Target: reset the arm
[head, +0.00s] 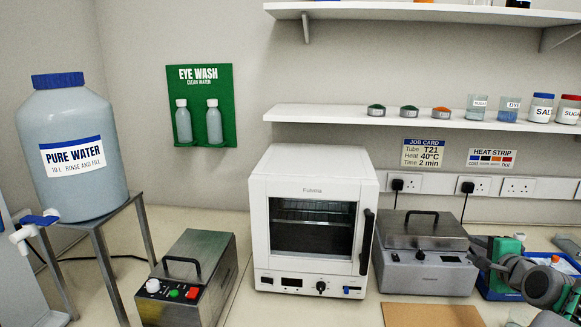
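My arm comes in at the lower right edge of the head view, with its dark grey rounded links in front of the blue tray. What looks like my gripper (482,254) is at the arm's left end, just right of the grey lidded heater. It is small and partly mixed with a green object (507,250) behind or beside it. I cannot tell whether its fingers are open, shut or touching that object.
A blue tray (490,291) lies behind my arm. The grey lidded heater (426,270), white oven (312,222) and steel box with buttons (190,280) stand along the bench. A PURE WATER tank (72,190) is at left. A brown board (430,316) lies in front.

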